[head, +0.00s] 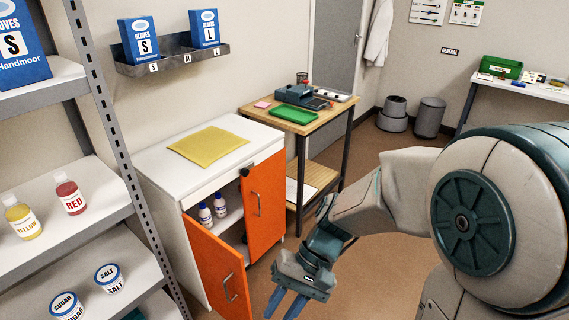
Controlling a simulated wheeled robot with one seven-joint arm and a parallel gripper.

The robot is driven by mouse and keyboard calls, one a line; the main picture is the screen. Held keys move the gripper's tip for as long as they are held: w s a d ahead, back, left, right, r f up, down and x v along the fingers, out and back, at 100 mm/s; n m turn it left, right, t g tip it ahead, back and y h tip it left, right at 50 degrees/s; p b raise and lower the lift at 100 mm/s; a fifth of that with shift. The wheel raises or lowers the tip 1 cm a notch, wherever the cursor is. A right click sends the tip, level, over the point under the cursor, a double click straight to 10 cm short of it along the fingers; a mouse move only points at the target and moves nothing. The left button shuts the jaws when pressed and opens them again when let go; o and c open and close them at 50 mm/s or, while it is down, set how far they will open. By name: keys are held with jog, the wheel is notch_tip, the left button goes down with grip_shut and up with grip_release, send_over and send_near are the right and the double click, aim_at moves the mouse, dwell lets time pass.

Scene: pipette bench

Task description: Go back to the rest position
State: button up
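My gripper (283,311) hangs low at the bottom middle of the head view, pointing down. Its two blue fingers are apart with nothing seen between them, and their tips reach the bottom edge of the picture. It is in front of the white cabinet (160,160), to the right of the open lower orange door (216,262) and apart from it. My arm is bent and comes in from the right side.
A wooden side table (322,117) carries a green tray (295,114). A grey shelf rack (110,125) stands at left. Brown floor (375,250) is free beyond my gripper.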

jog(key=w+d+r+t+h+p, duration=0.1)
jog(key=d+r+t+h, duration=0.5)
jog(key=d, duration=0.9)
notch_tip(320, 180, up, 3)
jog(key=shift+d+r+t+p, duration=0.2)
jog(key=shift+t+p, duration=0.4)
jog(key=shift+t, duration=0.3)
jog(key=shift+o, duration=1)
